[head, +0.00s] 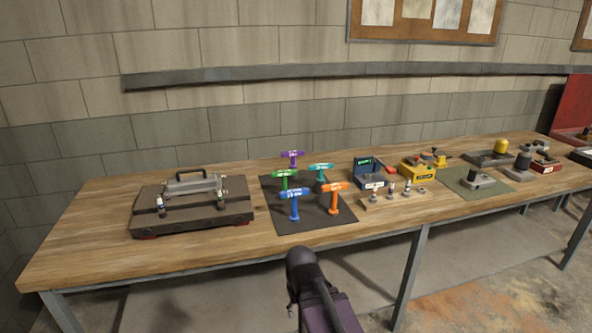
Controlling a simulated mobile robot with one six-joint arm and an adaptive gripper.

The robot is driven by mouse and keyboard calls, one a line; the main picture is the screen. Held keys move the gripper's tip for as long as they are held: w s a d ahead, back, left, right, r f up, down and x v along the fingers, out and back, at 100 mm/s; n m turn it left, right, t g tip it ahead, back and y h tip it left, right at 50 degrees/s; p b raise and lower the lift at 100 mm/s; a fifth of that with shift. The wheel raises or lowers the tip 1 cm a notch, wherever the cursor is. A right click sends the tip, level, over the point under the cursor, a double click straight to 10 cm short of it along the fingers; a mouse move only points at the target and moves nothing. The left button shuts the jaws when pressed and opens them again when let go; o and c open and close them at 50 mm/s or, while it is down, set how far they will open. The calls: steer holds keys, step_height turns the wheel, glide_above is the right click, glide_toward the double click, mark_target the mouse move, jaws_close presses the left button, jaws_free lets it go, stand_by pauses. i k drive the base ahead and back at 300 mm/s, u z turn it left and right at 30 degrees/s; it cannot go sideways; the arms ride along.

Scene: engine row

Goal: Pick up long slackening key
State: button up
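Several T-handled keys stand upright on a dark mat (322,221) on the wooden bench. They are a purple key (292,155), a teal key (321,168), a green key (284,175), a blue key (294,194) and an orange key (335,187). The handle lettering is too small to read, so I cannot tell which is the long slackening key. Part of my dark arm rises at the bottom middle, in front of the bench edge. No gripper fingers show.
A dark block with a metal fixture (191,208) sits left of the mat. A blue box (370,172), a yellow unit (417,171) and a small wooden holder (392,202) stand to the right. The bench's front left (110,254) is clear.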

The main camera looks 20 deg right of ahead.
mark_target(292, 154)
steer(key=k, duration=0.15)
steer(key=u, duration=0.1)
steer(key=i, duration=1.15)
steer(key=z, duration=0.45)
